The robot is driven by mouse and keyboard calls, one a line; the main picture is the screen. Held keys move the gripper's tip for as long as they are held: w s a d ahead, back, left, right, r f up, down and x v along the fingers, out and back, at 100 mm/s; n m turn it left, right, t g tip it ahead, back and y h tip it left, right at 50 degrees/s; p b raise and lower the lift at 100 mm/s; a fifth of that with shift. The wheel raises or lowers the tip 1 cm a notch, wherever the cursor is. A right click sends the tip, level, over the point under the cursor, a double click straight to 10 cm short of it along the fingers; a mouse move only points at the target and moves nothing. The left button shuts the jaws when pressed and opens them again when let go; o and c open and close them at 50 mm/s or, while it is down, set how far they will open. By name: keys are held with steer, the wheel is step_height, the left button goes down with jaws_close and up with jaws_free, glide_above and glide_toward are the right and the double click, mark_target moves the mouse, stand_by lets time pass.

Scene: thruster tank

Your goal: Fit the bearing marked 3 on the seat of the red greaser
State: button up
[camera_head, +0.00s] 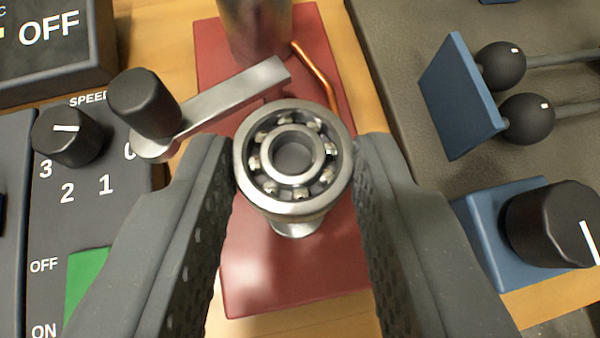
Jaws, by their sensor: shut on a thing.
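A steel ball bearing (293,205) is between the fingertips of my gripper (295,158), which is shut on it from left and right. Its balls and inner ring face the camera, and no number shows on it. The red greaser (265,275) has a red base plate under the bearing. A shiny metal part (296,228), likely its seat, shows just below the bearing's near edge. The bearing hides most of that part. I cannot tell whether the bearing touches it or is above it.
The greaser's metal cylinder (255,25), copper tube (318,75) and flat lever (230,100) with black knob (145,100) stand behind and left. A speed-dial panel (110,225) lies left. A blue block with a black knob (552,222) and a blue plate (455,95) lie right.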

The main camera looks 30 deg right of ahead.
mark_target(295, 247)
steer(key=shift+f+b, duration=1.6)
steer(key=shift+f, duration=1.15)
steer(key=o, duration=1.1)
steer(key=shift+c, duration=0.2)
steer(key=p+v, duration=0.1)
steer(key=v, duration=1.2)
steer(key=shift+s+a, duration=0.15)
steer(key=shift+s, duration=0.2)
steer(key=shift+r, duration=0.25)
